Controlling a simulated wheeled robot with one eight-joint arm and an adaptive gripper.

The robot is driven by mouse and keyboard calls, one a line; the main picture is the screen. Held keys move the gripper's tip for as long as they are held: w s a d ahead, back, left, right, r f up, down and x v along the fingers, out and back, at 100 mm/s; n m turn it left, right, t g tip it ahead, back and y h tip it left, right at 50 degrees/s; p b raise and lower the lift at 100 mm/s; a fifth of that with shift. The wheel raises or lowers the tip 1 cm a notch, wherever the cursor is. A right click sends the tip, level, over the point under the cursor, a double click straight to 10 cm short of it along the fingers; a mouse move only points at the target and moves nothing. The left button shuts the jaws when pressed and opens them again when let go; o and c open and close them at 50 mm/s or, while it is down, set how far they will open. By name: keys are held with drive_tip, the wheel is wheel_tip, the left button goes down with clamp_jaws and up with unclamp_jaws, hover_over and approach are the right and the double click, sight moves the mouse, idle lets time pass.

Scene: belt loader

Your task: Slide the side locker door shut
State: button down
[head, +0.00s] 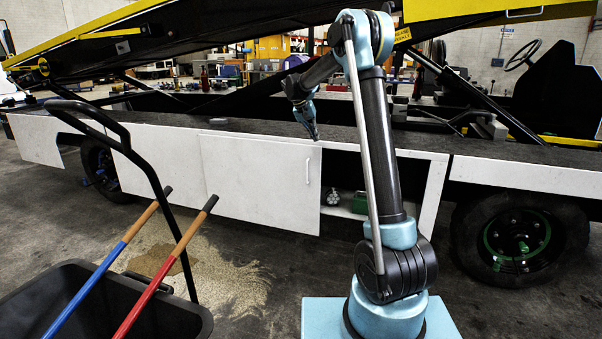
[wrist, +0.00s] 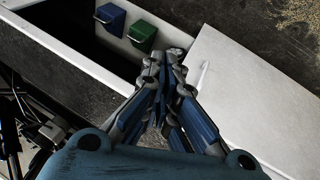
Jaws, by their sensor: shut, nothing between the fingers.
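The side locker door (head: 262,182) is a white panel on the vehicle's side, with a slim upright handle (head: 308,170) near its right edge. The door stands partly open, leaving the dark locker opening (head: 342,172) uncovered to its right. In the wrist view the door (wrist: 255,100) lies at the right, with its handle (wrist: 203,77) just right of my fingertips. My gripper (head: 314,137) is shut and empty, pointing down near the door's top right corner. It also shows in the wrist view (wrist: 165,60). I cannot tell whether it touches the door.
A green box (head: 361,202) sits inside the opening; the wrist view also shows a blue box (wrist: 109,19) there. A black cart (head: 180,318) with red- and blue-shafted long tools stands at front left. A wheel (head: 520,245) is at right. Sandy spill (head: 225,285) marks the floor.

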drive_tip(key=w+a+f+h, duration=0.1)
drive_tip(key=w+a+f, duration=0.6)
drive_tip(key=w+a, duration=0.15)
drive_tip(key=m+t, duration=0.1)
approach(301, 169)
drive_tip(key=s+a+r, duration=0.2)
drive_tip(key=s+a, duration=0.2)
drive_tip(key=a, duration=0.1)
drive_tip(key=shift+h, duration=0.4)
drive_tip(key=x, duration=1.1)
drive_tip(key=shift+w+r, duration=0.1)
drive_tip(key=shift+d+r, duration=0.15)
drive_tip(key=shift+d, duration=1.05)
drive_tip(key=shift+s+d, duration=0.25)
drive_tip(key=shift+d, duration=0.5)
drive_tip(key=shift+d, duration=0.1)
